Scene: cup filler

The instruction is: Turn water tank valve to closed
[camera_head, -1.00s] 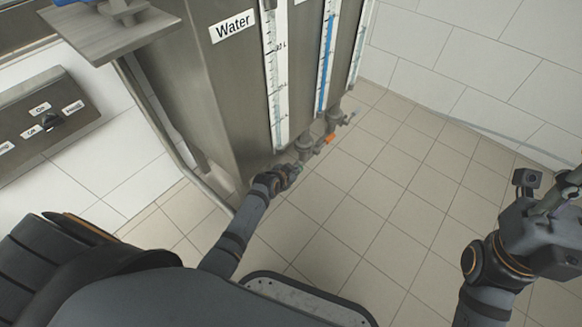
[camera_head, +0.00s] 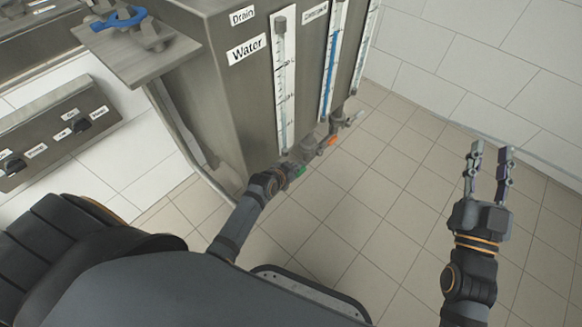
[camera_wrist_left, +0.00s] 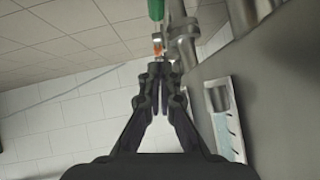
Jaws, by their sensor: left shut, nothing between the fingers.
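The steel water tank (camera_head: 218,100) has a "Water" label (camera_head: 246,49) and a sight gauge. Below it is a valve with a green handle (camera_head: 300,171). My left gripper (camera_head: 290,172) is at this valve, its fingers mostly hidden by my wrist in the head view. In the left wrist view my left gripper (camera_wrist_left: 158,72) is shut and empty, its tips just short of the pipework. The green handle (camera_wrist_left: 156,9) is beyond the tips at the top edge; contact cannot be told. My right gripper (camera_head: 490,155) is open and empty over the floor at right.
A second valve with an orange handle (camera_head: 333,140) is beside the green one, under the neighbouring gauge. A control panel with knobs (camera_head: 82,124) is on the left, below a steel shelf with a blue handle (camera_head: 119,18). The tiled floor (camera_head: 400,200) between my arms is clear.

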